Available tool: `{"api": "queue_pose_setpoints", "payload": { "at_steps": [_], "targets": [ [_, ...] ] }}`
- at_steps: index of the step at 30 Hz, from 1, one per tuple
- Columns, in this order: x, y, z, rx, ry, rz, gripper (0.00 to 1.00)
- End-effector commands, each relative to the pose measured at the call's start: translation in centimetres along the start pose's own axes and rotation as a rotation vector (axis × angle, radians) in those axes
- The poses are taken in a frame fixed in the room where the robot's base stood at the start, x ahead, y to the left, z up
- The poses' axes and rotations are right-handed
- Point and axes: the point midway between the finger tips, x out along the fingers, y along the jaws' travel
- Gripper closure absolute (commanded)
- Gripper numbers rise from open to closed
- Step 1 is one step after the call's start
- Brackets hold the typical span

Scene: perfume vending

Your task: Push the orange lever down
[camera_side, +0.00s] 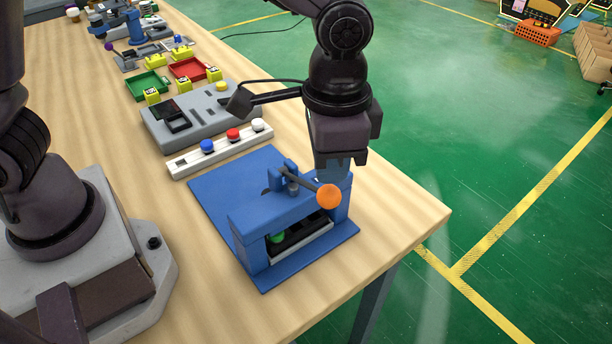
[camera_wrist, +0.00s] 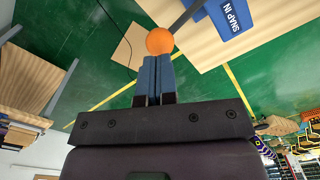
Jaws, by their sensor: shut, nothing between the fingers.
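The orange lever is a dark rod ending in an orange ball (camera_side: 328,196), on a blue press-like fixture (camera_side: 272,213). The rod slopes from a pivot on top of the fixture out toward the ball. My gripper (camera_side: 339,180) points down with its blue fingers closed together, right behind the ball in the side view; the ball partly covers them. In the wrist view the orange ball (camera_wrist: 160,40) shows just past the tips of the shut gripper (camera_wrist: 158,60). I cannot tell whether they touch. A green round piece (camera_side: 277,237) sits inside the fixture.
A white strip with blue, red and white buttons (camera_side: 219,148) lies behind the fixture. Beyond it are a grey panel (camera_side: 190,116), a green tray (camera_side: 148,86) and a red tray (camera_side: 190,69). The wooden table's edge (camera_side: 420,232) is close on the right.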

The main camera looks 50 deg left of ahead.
Motion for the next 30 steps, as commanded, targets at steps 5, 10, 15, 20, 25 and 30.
{"api": "queue_pose_setpoints", "payload": {
  "at_steps": [5,10,15,20,25,30],
  "targets": [
    [-1.5,0.0,0.0,0.000,0.003,0.000,1.00],
    [-2.9,0.0,0.0,-0.001,0.002,0.000,1.00],
    [-4.1,0.0,0.0,-0.001,0.002,0.000,1.00],
    [-4.6,0.0,0.0,0.000,0.000,0.000,1.00],
    [-4.6,0.0,0.0,0.000,0.000,0.000,1.00],
    [-4.0,0.0,0.5,0.006,-0.007,0.001,1.00]
  ]
}}
